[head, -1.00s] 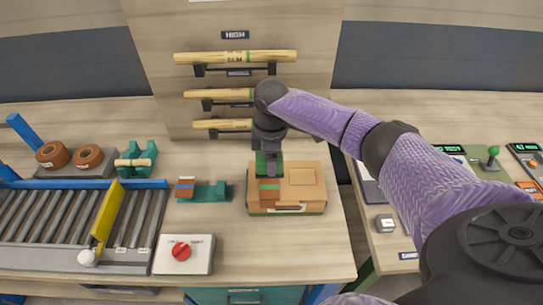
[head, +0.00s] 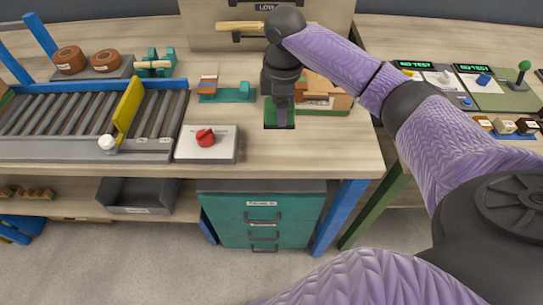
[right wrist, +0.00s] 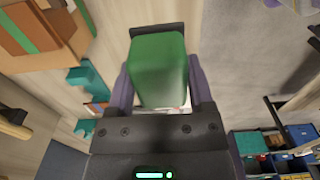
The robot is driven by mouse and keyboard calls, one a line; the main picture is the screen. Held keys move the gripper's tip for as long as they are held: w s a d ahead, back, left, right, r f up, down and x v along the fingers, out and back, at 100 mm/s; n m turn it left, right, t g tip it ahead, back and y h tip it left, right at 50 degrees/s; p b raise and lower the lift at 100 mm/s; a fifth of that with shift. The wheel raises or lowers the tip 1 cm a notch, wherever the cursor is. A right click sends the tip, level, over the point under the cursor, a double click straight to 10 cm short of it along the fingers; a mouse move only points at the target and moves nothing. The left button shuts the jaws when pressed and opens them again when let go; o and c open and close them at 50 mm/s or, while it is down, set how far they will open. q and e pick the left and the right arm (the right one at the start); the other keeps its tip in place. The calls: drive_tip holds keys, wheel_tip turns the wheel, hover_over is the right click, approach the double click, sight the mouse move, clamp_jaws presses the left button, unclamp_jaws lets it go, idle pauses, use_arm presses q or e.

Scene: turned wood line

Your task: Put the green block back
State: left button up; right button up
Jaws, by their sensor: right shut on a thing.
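My right gripper (head: 281,117) is shut on the green block (right wrist: 158,70). The block fills the space between the fingers in the right wrist view; in the head view its lower part (head: 279,125) shows dark green under the fingers. It is at the left front corner of the wooden box with green trim (head: 322,107), over the bench top. I cannot tell its exact height over the bench. The box also shows at upper left in the right wrist view (right wrist: 30,35). My left gripper is not in view.
A control box with a red knob (head: 206,143) stands to the left of my right gripper. A teal holder (head: 228,93) is behind it. A roller conveyor with a yellow gate (head: 128,108) lies further left. Teal drawers (head: 263,219) stand under the bench's front edge.

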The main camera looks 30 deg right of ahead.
drive_tip(key=f+b, duration=0.1)
drive_tip(key=f, duration=0.2)
drive_tip(key=f+b, duration=0.1)
drive_tip(key=f, duration=0.2)
drive_tip(key=f+b, duration=0.1)
drive_tip(key=f, duration=0.2)
drive_tip(key=shift+w+d+f, duration=0.1)
drive_tip(key=shift+d+f, duration=0.05)
drive_tip(key=shift+d, duration=0.1)
drive_tip(key=shift+f, duration=0.1)
drive_tip(key=o, duration=1.1)
